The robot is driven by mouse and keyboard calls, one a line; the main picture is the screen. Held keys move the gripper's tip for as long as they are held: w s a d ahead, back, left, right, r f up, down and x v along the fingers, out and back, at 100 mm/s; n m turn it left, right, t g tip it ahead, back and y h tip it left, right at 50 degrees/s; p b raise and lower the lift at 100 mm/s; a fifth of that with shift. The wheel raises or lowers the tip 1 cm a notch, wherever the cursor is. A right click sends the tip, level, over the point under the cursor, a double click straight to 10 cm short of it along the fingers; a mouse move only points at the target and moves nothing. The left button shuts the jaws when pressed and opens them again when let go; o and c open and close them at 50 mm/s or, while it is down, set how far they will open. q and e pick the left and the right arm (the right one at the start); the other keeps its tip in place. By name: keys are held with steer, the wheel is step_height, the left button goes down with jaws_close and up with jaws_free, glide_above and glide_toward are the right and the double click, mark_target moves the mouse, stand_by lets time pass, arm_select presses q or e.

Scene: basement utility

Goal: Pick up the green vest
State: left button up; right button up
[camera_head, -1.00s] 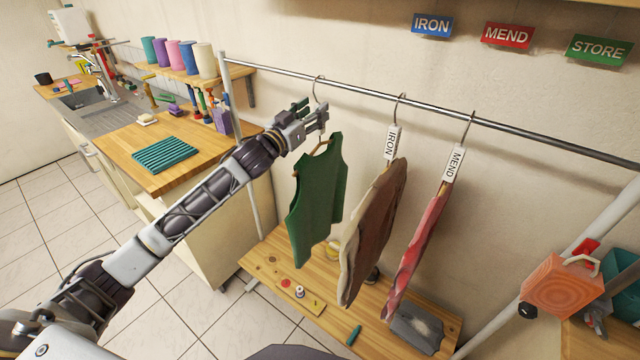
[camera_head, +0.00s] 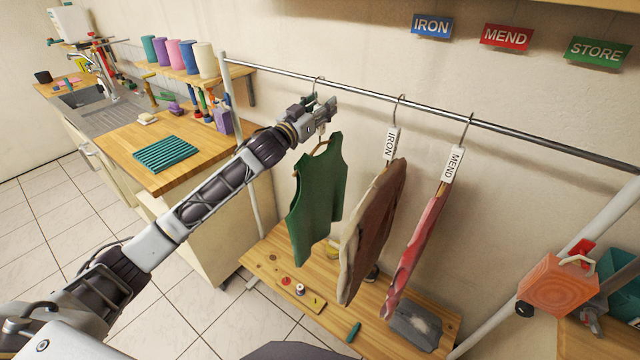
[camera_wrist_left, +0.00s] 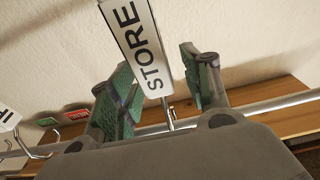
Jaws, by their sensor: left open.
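The green vest (camera_head: 318,200) hangs on a wooden hanger from the metal rail, left of the other garments in the head view. My left gripper (camera_head: 326,106) is at its hanger, just above the vest's neck and below the rail, and hides most of the hook. In the left wrist view the left gripper (camera_wrist_left: 163,88) is open, with green-padded fingers on either side of a white STORE tag (camera_wrist_left: 138,45). The hook stem shows below the tag. I cannot tell whether the fingers touch the tag.
A brown garment (camera_head: 374,230) tagged IRON and a red garment (camera_head: 416,250) tagged MEND hang to the right on the rail (camera_head: 560,146). A low wooden bench (camera_head: 270,262) stands below. A wooden counter (camera_head: 200,173) is at left. IRON, MEND and STORE signs (camera_head: 598,51) are on the wall.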

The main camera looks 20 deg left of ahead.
arm_select(q)
jaws_close()
steer(key=shift+r, duration=0.15)
stand_by(0.4)
